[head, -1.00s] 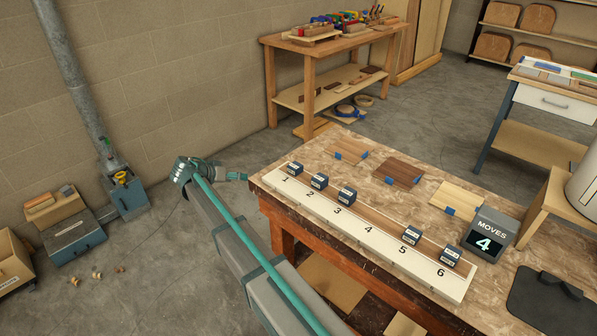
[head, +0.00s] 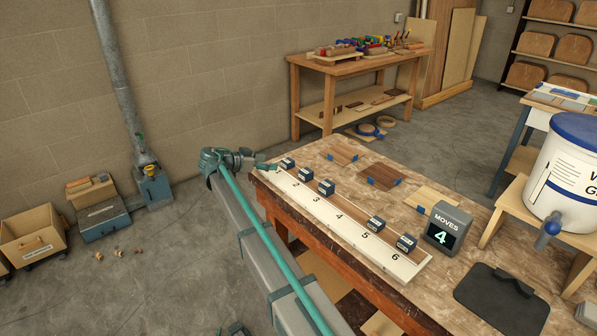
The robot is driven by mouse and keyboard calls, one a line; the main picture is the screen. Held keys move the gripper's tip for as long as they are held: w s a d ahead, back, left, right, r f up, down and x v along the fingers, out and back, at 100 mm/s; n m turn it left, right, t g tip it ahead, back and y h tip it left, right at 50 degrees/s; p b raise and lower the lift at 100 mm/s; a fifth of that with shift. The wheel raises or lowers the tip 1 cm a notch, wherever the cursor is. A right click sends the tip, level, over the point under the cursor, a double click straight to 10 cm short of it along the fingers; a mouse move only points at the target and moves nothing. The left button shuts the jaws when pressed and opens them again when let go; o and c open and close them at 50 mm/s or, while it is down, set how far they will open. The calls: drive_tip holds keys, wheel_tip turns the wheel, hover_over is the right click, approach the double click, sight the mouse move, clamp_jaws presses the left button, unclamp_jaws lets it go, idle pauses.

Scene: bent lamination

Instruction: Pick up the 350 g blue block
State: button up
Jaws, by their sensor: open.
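Several dark blue blocks with white labels stand along the pale numbered board. They are at slot 1 (head: 288,163), slot 2 (head: 305,174), slot 3 (head: 327,188), slot 5 (head: 376,224) and slot 6 (head: 405,243). Slot 4 is empty. The labels are too small to read, so I cannot tell which block is 350 g. My gripper (head: 269,168) is open at the left end of the board (head: 338,224), close beside the slot 1 block. I cannot tell whether it touches that block; the fingers are small in this view.
A counter (head: 446,228) reading "MOVES 4" stands right of the board. Wood pieces with blue clamps (head: 382,178) lie behind it. A black mat (head: 500,298) lies at the front right. A white bucket (head: 570,175) stands on a stool at the right. A tool bench (head: 352,62) is behind.

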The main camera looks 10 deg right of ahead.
sight(287, 161)
drive_tip(key=shift+w+d, duration=0.1)
drive_tip(key=shift+d, duration=0.15)
drive_tip(key=x, duration=0.5)
drive_tip(key=shift+w+a+f+p, duration=0.1)
drive_tip(key=shift+w+p, duration=0.05)
drive_tip(key=shift+p, duration=0.25)
drive_tip(key=shift+p+x, duration=0.75)
drive_tip(key=shift+x, duration=1.9)
drive_tip(key=c, duration=1.3)
drive_tip(key=shift+r, duration=0.2)
clamp_jaws()
drive_tip(key=shift+r, duration=0.1)
